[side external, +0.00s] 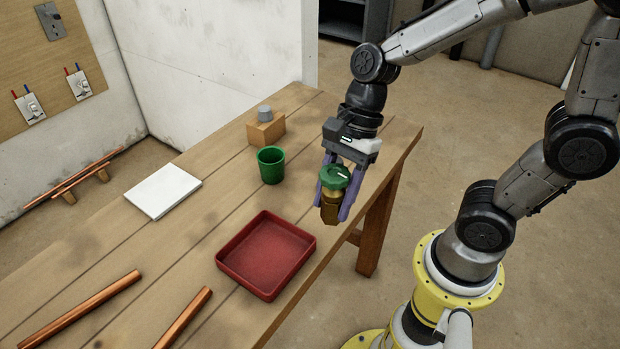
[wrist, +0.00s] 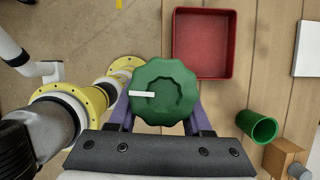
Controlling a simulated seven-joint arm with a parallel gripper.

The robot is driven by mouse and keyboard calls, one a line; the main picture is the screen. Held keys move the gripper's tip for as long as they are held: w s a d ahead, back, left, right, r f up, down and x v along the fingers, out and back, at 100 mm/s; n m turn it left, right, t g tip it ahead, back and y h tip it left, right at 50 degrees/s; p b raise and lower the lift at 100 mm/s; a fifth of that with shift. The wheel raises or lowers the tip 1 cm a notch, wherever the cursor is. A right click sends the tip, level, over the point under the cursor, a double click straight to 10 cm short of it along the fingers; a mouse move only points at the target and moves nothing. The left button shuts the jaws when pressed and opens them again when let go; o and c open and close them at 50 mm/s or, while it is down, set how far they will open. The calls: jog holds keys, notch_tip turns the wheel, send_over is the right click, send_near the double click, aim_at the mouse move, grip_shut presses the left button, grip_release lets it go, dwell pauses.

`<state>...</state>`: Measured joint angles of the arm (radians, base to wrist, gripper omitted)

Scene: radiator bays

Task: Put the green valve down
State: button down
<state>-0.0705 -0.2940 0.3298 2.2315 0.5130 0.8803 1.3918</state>
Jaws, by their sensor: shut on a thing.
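The green valve (side external: 334,177) has a green knob on a brass-coloured body, and its knob fills the middle of the wrist view (wrist: 165,92) with a white mark on it. My gripper (side external: 338,200) is shut on the valve, a purple finger on either side. It holds the valve upright in the air near the table's right edge. In the side view it is right of the red tray and the green cup. Part of the valve body is hidden by the fingers.
On the wooden table (side external: 190,235) are an empty red tray (side external: 267,252), a green cup (side external: 271,165), a white plate (side external: 163,190), a wooden block (side external: 266,131) with a grey piece on top, and copper pipes (side external: 82,309). Bare wood lies between the plate and tray.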

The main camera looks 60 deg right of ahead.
jog(key=shift+d+r+m, duration=0.1)
jog(key=shift+m, duration=0.2)
jog(key=w+d+r+m+t+h, duration=0.1)
jog(key=w+d+r+m+t, duration=0.15)
jog(key=w+d+m, duration=0.55)
jog(key=w+d+r+m+t+h, duration=0.1)
jog(key=w+d+r+m+h, duration=0.15)
jog(key=w+d, duration=0.7)
jog(key=w+d+f+m+h, duration=0.1)
jog(key=w+d+f+m, duration=0.25)
jog(key=d, duration=0.55)
jog(key=w+d+f+m, duration=0.2)
jog(key=w+d, duration=0.2)
jog(key=d, duration=0.5)
jog(key=shift+t, duration=0.35)
jog(key=w+d+f, duration=0.2)
jog(key=w+f, duration=0.1)
jog(key=w, duration=0.1)
jog(key=w+d+f, duration=0.2)
jog(key=w+f, duration=0.1)
jog(key=w+d+f, duration=0.2)
jog(key=w+f, duration=0.1)
jog(key=w, duration=0.1)
jog(key=shift+w+d, duration=0.3)
jog(key=shift+d, duration=0.05)
jog(key=shift+w+d+f, duration=0.1)
jog(key=shift+w+f, duration=0.1)
jog(key=shift+f, duration=1.55)
jog(key=shift+f, duration=0.2)
